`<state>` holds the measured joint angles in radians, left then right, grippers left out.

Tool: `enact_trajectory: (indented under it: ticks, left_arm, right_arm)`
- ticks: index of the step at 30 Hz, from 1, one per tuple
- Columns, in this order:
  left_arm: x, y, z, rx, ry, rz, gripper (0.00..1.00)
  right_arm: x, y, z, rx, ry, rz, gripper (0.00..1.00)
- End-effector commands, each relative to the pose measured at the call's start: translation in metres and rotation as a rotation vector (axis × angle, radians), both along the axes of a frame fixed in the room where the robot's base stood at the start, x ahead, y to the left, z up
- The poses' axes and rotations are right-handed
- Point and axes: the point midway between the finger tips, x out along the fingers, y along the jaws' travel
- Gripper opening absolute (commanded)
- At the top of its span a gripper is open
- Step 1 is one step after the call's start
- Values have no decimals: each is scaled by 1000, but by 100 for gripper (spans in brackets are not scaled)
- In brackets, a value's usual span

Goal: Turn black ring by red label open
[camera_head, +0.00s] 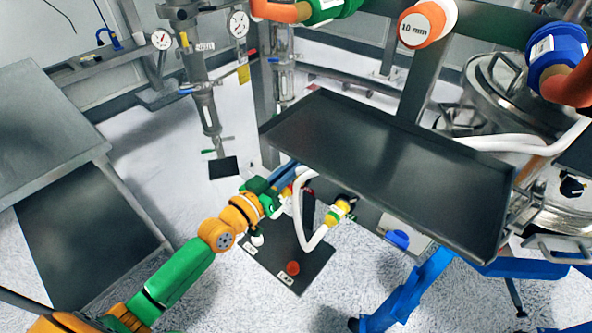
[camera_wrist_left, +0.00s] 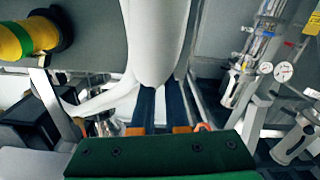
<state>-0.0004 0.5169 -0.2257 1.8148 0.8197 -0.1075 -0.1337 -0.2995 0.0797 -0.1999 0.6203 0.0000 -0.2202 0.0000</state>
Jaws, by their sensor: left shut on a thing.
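My left gripper (camera_head: 284,177) reaches in at the middle of the head view, just below the black tray. In the left wrist view its two dark blue fingers (camera_wrist_left: 160,108) run close together under a thick white hose (camera_wrist_left: 157,40), which hides their tips. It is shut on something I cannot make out. A small red patch (camera_head: 286,190) shows beside the gripper, too small to tell whether it is the label. I cannot pick out the black ring at the fingertips. A yellow cylinder with a green band and a black end (camera_wrist_left: 52,30) is at upper left in the wrist view.
The black tray (camera_head: 390,165) overhangs the gripper area. The white hose (camera_head: 297,215) bends close beside the gripper. A dark floor plate (camera_head: 305,262) carries an orange-red knob (camera_head: 292,267). Blue legs (camera_head: 405,290) stand lower right. Speckled floor at lower middle is free.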

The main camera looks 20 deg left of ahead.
Motion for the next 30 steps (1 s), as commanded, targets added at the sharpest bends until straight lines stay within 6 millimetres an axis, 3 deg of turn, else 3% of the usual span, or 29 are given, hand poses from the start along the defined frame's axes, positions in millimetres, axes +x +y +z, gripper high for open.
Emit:
enact_trajectory:
  ticks: [15,30]
  left_arm:
    - [4,12,-6,-288,107,-1,0]
    - [5,14,-7,-338,126,-1,0]
  right_arm:
    - [0,0,-9,0,0,0,50]
    - [0,0,-10,0,1,0,50]
